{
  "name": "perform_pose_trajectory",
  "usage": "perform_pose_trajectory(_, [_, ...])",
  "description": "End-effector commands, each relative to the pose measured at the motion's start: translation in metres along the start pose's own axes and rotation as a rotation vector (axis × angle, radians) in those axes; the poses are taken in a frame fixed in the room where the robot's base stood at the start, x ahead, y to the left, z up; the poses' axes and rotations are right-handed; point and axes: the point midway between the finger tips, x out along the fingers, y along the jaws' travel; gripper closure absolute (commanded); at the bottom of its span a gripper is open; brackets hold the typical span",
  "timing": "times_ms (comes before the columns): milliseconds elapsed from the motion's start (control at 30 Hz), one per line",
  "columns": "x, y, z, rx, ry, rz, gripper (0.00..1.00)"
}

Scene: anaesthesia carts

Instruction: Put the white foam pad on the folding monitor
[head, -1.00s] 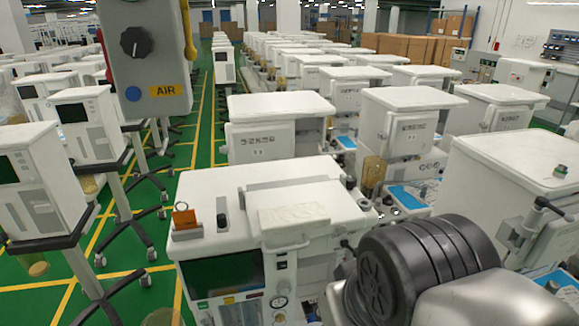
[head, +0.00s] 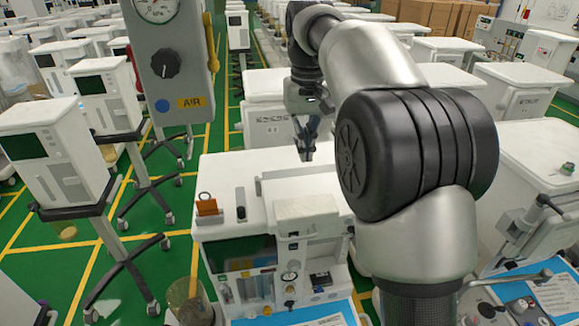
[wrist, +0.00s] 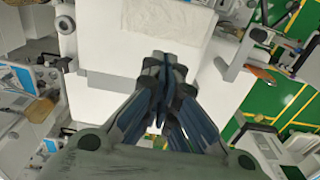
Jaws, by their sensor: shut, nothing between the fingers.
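A pale, slightly creased slab that looks like the white foam pad (head: 305,206) lies on the front part of the nearest white cart's top (head: 225,172). It also shows at the top of the wrist view (wrist: 165,18). My gripper (head: 306,150) points down above the back part of this cart top, apart from the pad. Its blue-grey fingers (wrist: 165,62) are together and hold nothing. A dark screen (head: 240,253) is set in the cart's front; I cannot tell whether it is the folding monitor. My arm hides the cart's right side.
An orange block (head: 207,207) and a small dark knob (head: 240,212) are on the cart top's left. A grey rail (wrist: 112,82) lies behind the pad. A hanging AIR panel (head: 170,65) is at upper left. Monitor stands (head: 50,155) are left; green aisle floor lies between.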

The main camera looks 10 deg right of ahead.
Motion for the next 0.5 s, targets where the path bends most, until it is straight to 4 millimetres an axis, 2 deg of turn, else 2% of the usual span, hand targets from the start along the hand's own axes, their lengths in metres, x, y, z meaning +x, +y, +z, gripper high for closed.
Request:
perform_pose_trajectory(33, [0.014, 0.0, -0.015, 0.001, -0.028, 0.0, 1.0])
perform_pose_trajectory(200, [0.054, 0.001, -0.046, 0.002, -0.11, 0.0, 1.0])
perform_pose_trajectory(400, [0.091, 0.002, -0.062, 0.004, -0.174, 0.0, 1.0])
perform_pose_trajectory(500, [0.099, 0.002, -0.065, 0.004, -0.188, 0.0, 1.0])
